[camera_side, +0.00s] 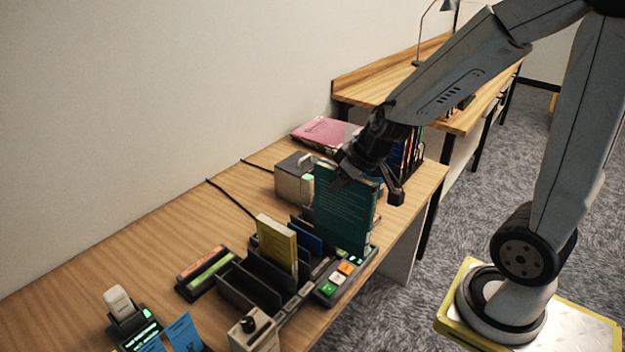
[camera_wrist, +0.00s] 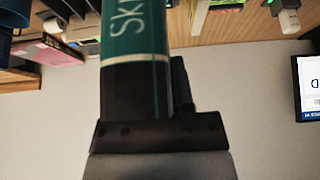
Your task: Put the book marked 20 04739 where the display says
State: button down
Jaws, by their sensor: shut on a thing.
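My gripper (camera_side: 367,184) is shut on a teal book (camera_side: 343,215), which it holds upright above the near right end of the desk. The wrist view shows the book's teal spine (camera_wrist: 135,25) with large pale letters beginning "Sk" and a dark lower band. No number can be read on it. The dark slotted sorter (camera_side: 262,293) stands left of the held book, with a yellow book (camera_side: 277,243) and a blue book (camera_side: 305,238) upright in it. A small device with a lit green strip (camera_side: 210,268) lies beside the sorter; its text is too small to read.
A keypad (camera_side: 338,284) with coloured buttons is below the held book. A pale box (camera_side: 295,180) and a pink book (camera_side: 327,132) are behind. A handheld scanner (camera_side: 118,303) stands at front left. The wrist view shows part of a screen (camera_wrist: 311,88). Bare desk (camera_side: 110,255) lies at left.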

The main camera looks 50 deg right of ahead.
jog(key=w+d+f, duration=0.1)
jog(key=w+d, duration=0.3)
jog(key=d, duration=0.4)
jog(key=w+d+f, duration=0.1)
jog(key=w+d, duration=0.4)
jog(key=d, duration=0.4)
jog(key=w+d+f, duration=0.1)
jog(key=w+d, duration=0.3)
jog(key=d, duration=0.5)
jog(key=shift+w+d, duration=0.15)
jog(key=shift+w, duration=0.2)
jog(key=shift+f, duration=0.15)
notch_tip(320, 180, down, 10)
jog(key=shift+r, duration=0.25)
jog(key=shift+f, duration=0.55)
dwell(0.3)
jog(key=shift+c, duration=2)
grip_release()
jog(key=shift+f, duration=0.1)
